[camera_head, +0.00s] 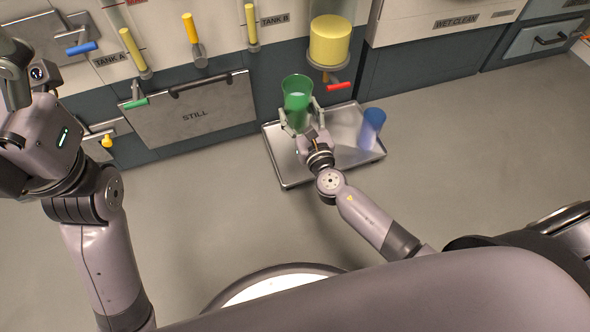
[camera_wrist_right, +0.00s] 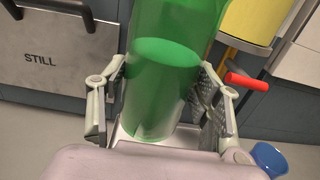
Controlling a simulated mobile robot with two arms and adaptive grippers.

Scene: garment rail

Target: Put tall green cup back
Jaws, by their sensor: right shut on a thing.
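The tall green cup (camera_head: 297,97) is upright between the fingers of my right gripper (camera_head: 300,122), which is shut on it. In the right wrist view the green cup (camera_wrist_right: 165,75) fills the space between both fingers of the right gripper (camera_wrist_right: 160,105) and seems to hold some liquid. The cup is over the left part of a metal tray (camera_head: 345,150); I cannot tell whether its base touches the tray. My left gripper (camera_head: 15,85) is at the far left edge, partly cut off, and its jaw state is unclear.
A blue cup (camera_head: 372,127) stands on the tray's right side. Above the tray is a yellow-filled vessel (camera_head: 330,42) with a red-handled tap (camera_head: 338,87). A panel marked STILL (camera_head: 195,112) is left of the tray. The floor (camera_head: 450,130) is clear on the right.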

